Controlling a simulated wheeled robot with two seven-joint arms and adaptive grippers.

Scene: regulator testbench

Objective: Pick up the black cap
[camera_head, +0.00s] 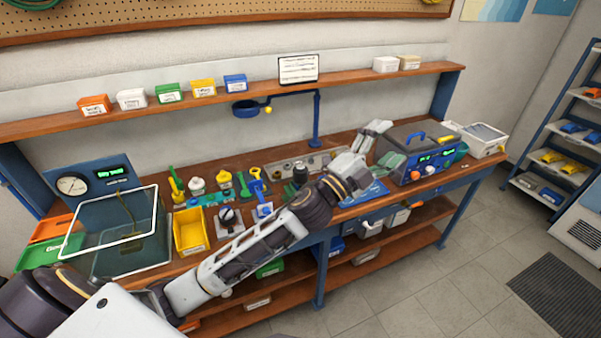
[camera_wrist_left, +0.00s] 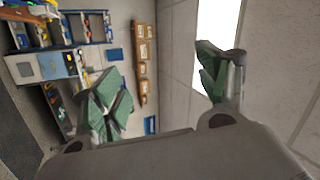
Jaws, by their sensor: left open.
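My left gripper (camera_head: 386,146) reaches over the bench from the lower left, its fingers spread near the grey tester box. In the left wrist view the two green-padded fingers (camera_wrist_left: 162,82) stand wide apart with nothing between them. A small dark upright piece (camera_head: 300,173) stands on the bench just left of my left wrist. Another black round piece (camera_head: 228,214) sits on a pale block beside the yellow bin. I cannot tell which of these is the black cap. My left forearm hides part of the bench front. My right gripper is not in view.
The workbench holds a yellow bin (camera_head: 190,232), a clear tank (camera_head: 128,250), a gauge box (camera_head: 93,182), several small tools and bottles, and a grey tester box (camera_head: 415,150) with a blue handle. A shelf (camera_head: 350,82) with small boxes runs above.

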